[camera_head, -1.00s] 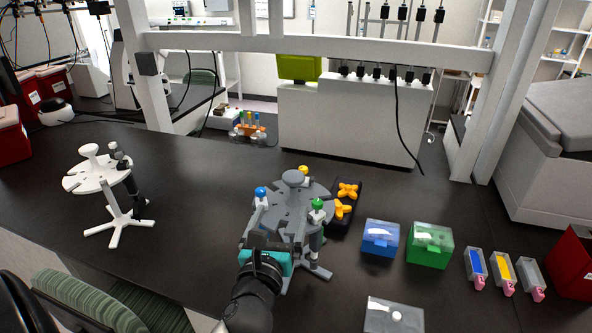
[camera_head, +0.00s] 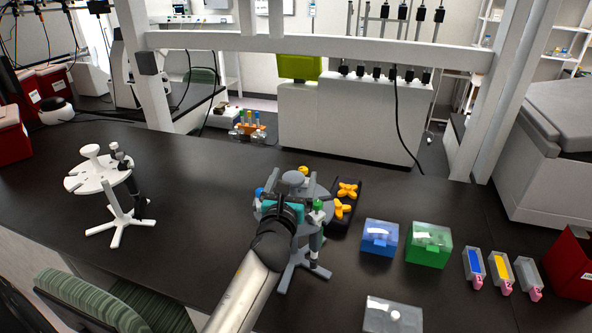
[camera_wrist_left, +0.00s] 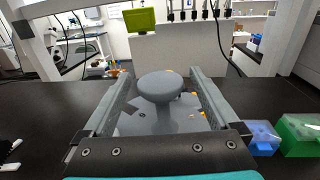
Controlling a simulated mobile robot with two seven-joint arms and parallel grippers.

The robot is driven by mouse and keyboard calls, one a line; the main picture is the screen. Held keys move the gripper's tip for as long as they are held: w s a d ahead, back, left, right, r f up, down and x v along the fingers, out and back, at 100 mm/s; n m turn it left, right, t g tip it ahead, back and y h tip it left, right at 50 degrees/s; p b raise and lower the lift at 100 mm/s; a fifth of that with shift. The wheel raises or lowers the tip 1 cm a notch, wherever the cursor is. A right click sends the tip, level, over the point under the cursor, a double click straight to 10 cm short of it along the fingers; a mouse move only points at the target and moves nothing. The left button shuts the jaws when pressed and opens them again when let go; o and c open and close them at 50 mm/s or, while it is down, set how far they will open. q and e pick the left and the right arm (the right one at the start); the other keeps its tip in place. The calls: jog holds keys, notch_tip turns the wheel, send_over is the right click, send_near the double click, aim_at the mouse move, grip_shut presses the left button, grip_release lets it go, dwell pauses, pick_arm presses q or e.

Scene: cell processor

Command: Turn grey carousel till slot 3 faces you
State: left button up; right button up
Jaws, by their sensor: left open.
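The grey carousel (camera_head: 320,212) stands upright on the black bench in the middle of the head view. It carries pipettes with blue (camera_head: 260,193), yellow (camera_head: 303,171) and green (camera_head: 318,206) tops. My left gripper (camera_head: 288,196) is at the carousel's top, reaching in from the front. In the left wrist view its two open fingers (camera_wrist_left: 168,98) stand on either side of the grey top knob (camera_wrist_left: 160,86), with gaps visible beside the knob. My arm and hand hide part of the disc. Slot numbers cannot be read. My right gripper is not in view.
A white carousel (camera_head: 92,184) with a dark pipette stands at the left. The bench between the carousels is clear.

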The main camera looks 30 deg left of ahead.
aim_at(296, 171)
pick_arm(q)
jog(key=shift+x, duration=1.65)
grip_shut()
